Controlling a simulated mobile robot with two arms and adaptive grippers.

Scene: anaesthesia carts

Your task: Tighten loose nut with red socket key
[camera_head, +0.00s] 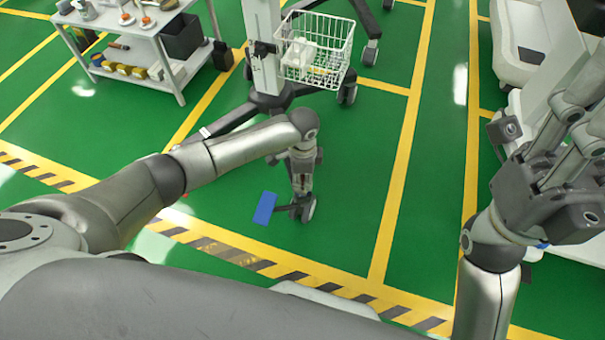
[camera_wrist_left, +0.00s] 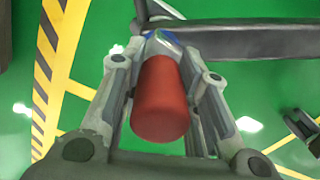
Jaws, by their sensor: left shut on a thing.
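My left gripper (camera_head: 303,172) points down near the dark leg and caster of the wheeled stand. In the left wrist view its two fingers (camera_wrist_left: 163,60) are closed around the red socket key (camera_wrist_left: 160,100). The key's round red end faces the camera, and its far tip is hidden. A small blue patch shows beyond the fingertips, close to a dark leg (camera_wrist_left: 250,38). The loose nut cannot be made out in either view. My right gripper (camera_head: 575,135) is at the right, away from the stand; its finger opening is unclear.
The stand has a white wire basket (camera_head: 315,50) and several casters on spread legs. A blue flat piece (camera_head: 265,208) is beside the left gripper. A white shelf cart (camera_head: 150,40) with tools stands at upper left. Green floor (camera_head: 350,180) is open right of the stand.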

